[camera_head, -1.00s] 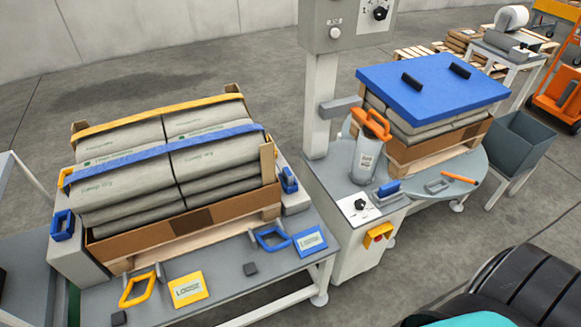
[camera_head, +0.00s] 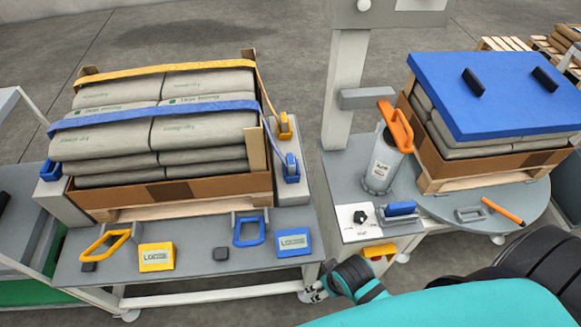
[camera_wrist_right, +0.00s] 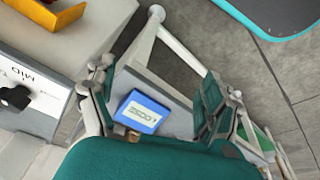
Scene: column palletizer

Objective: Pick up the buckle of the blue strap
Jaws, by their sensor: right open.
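The blue strap (camera_head: 160,116) runs across the grey sacks (camera_head: 110,137) on the left pallet. A blue buckle piece (camera_head: 291,168) is at its right end, on the grey side block; another blue piece (camera_head: 49,171) is at its left end. I cannot tell which is the buckle meant. My right gripper (camera_head: 313,290) is open and empty by the bench's front right corner, nearer me than the right-hand blue piece. In the right wrist view the blue card (camera_wrist_right: 143,112) appears between its fingers (camera_wrist_right: 158,76); no buckle is seen there. My left gripper is out of view.
A yellow strap (camera_head: 165,70) lies behind the blue one, with a yellow buckle piece (camera_head: 285,126). A blue handle (camera_head: 250,231) and yellow handle (camera_head: 104,242) are on the bench front (camera_head: 195,275). A control post (camera_head: 343,100) and grey cylinder (camera_head: 382,165) stand right.

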